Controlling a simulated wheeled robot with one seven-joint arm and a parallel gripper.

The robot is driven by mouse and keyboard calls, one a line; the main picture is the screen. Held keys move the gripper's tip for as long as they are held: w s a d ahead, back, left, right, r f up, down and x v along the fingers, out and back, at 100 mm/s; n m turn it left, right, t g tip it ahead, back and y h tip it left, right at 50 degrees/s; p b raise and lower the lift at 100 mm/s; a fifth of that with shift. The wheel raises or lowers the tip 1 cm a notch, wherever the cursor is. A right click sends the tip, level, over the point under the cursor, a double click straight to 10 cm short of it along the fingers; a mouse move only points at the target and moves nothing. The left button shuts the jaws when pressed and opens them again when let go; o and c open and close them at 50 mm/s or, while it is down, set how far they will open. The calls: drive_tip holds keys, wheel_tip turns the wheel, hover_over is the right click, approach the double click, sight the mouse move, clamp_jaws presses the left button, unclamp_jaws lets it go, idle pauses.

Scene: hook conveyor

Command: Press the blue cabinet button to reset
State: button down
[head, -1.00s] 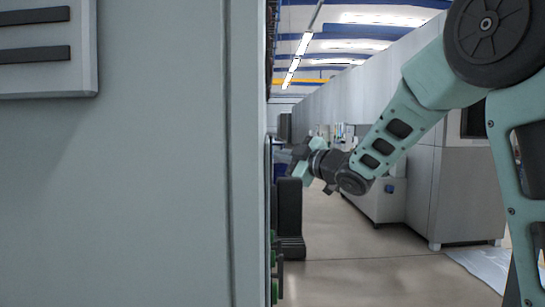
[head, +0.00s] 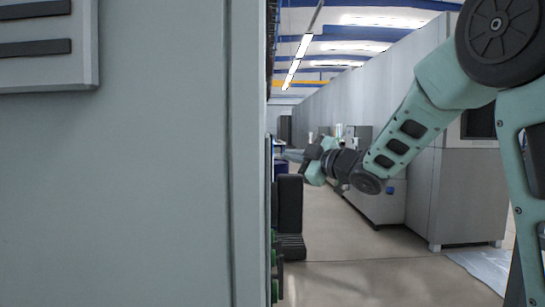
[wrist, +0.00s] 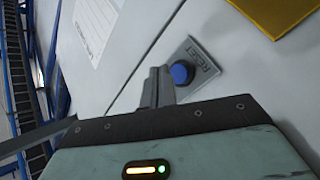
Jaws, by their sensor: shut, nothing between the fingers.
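The blue button (wrist: 182,73) sits on a grey plate marked RESET (wrist: 203,66) on a pale cabinet face in the wrist view. My gripper (wrist: 157,75) is shut and empty, its fingertips just left of the button in that picture. Whether the fingertips touch the cabinet cannot be told. In the head view my gripper (head: 292,155) reaches left towards the side of the large grey cabinet (head: 160,170). The button is hidden from the head view.
A yellow panel (wrist: 275,12) and a white printed label (wrist: 96,30) are on the cabinet face. A dark upright part (head: 289,205) and green parts (head: 276,275) stick out from the cabinet's side below my gripper.

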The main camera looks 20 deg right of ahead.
drive_tip(key=d, duration=0.1)
drive_tip(key=s+d, duration=0.1)
drive_tip(key=d, duration=0.1)
drive_tip(key=shift+s+d, duration=0.25)
drive_tip(key=shift+d, duration=0.05)
idle(0.7)
